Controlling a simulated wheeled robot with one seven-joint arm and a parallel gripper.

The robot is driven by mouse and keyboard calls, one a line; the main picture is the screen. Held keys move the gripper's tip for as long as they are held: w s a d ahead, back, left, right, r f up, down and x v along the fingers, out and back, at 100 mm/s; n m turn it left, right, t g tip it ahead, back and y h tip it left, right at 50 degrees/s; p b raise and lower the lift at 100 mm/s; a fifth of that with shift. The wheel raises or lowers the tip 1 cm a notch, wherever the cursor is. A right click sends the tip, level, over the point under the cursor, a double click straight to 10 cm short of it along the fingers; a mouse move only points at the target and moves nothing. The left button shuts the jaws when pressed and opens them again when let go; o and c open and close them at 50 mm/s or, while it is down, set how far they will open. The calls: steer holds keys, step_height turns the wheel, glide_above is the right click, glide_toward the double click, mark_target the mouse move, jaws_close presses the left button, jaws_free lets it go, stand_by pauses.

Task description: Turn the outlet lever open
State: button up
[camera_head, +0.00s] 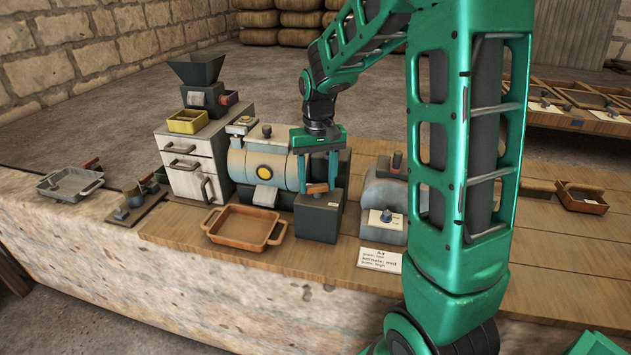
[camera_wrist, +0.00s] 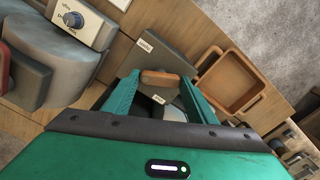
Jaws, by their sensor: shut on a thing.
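The outlet lever is a small orange-brown handle (camera_wrist: 160,78) on top of a dark grey box (camera_head: 318,218). The box stands on the bench in front of the pale blue drum (camera_head: 277,163). My gripper (camera_head: 317,186) points down over the box, with its two green fingers on either side of the handle. It is shut on the lever, which spans the gap between the fingers in the wrist view. Two small white labels lie on the box top, one on each side of the lever; I cannot read them surely. The lever's lower part is hidden.
An empty orange-brown tray (camera_head: 243,228) sits left of the box. A grey rounded housing (camera_head: 384,190) with a blue-knobbed panel stands to the right. A white drawer cabinet (camera_head: 195,160) with a hopper machine (camera_head: 205,88) is at left. A label card (camera_head: 381,259) lies near the bench's front.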

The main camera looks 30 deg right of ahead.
mark_target(317, 185)
steer(key=m, duration=0.5)
steer(key=shift+w+r, duration=0.1)
steer(key=shift+m, duration=0.4)
steer(key=o, duration=0.8)
step_height(317, 185, up, 11)
steer(key=shift+f, duration=0.15)
stand_by(0.6)
steer(key=s+d+f+n, duration=0.1)
steer(key=s+f, duration=0.1)
steer(key=s, duration=0.7)
steer(key=s+d+f+n, duration=0.1)
steer(key=s+f, duration=0.1)
steer(key=s, duration=0.8)
steer(key=s+d+f, duration=0.1)
steer(key=s+f, duration=0.1)
steer(key=s, duration=0.8)
steer(key=shift+s+d+f+n, duration=0.15)
steer(key=shift+d+f+n, duration=0.2)
steer(key=shift+d+n, duration=0.05)
